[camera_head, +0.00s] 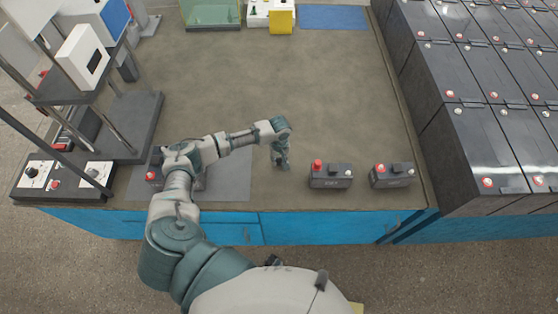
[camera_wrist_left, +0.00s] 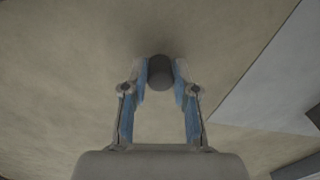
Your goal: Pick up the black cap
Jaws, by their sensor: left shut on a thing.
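The black cap (camera_wrist_left: 160,73) shows as a small dark cylinder between the two blue-lined fingers of my left gripper (camera_wrist_left: 161,78) in the left wrist view. The fingers touch it on both sides, and the gripper is shut on it. In the head view my left gripper (camera_head: 282,163) points down at the table, left of two small batteries. The cap is hard to make out there. I cannot tell whether it rests on the table or hangs just above it. My right gripper is not in view.
Two small batteries (camera_head: 330,182) (camera_head: 392,182) with red and black terminals stand right of the gripper. A grey mat (camera_head: 228,185) lies to its left, partly under my arm. A dark rack (camera_head: 140,120) stands at left. Large black batteries (camera_head: 478,135) fill the right. The table's middle (camera_head: 290,80) is clear.

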